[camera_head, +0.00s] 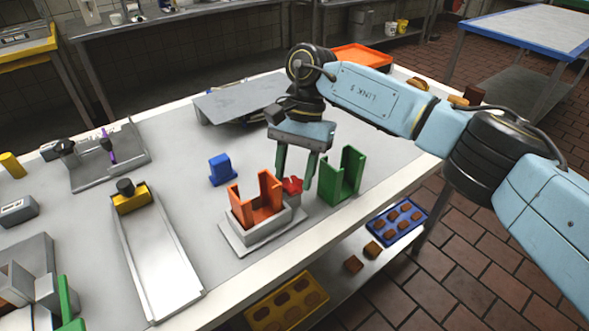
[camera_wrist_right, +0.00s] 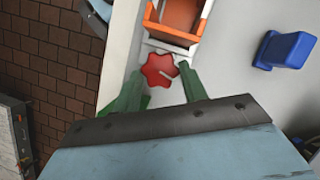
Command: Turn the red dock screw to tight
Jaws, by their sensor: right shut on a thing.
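The red dock screw (camera_head: 292,185) is a lobed knob on the right side of the grey dock (camera_head: 262,238), which holds an orange U-shaped holder (camera_head: 258,203). In the right wrist view the screw (camera_wrist_right: 157,70) shows from above with a pale line toward its right edge. My right gripper (camera_head: 294,181) reaches down over it, and its two green fingers are shut on the screw, one on each side. In the wrist view the fingertips (camera_wrist_right: 159,76) flank the knob just below the orange holder (camera_wrist_right: 180,22). My left gripper is not in view.
A green U-shaped holder (camera_head: 342,178) stands close to the right of the gripper. A blue block (camera_head: 221,170) stands behind the dock. A metal channel (camera_head: 160,255) with a yellow block (camera_head: 131,201) lies to the left. The table's front edge is near the dock.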

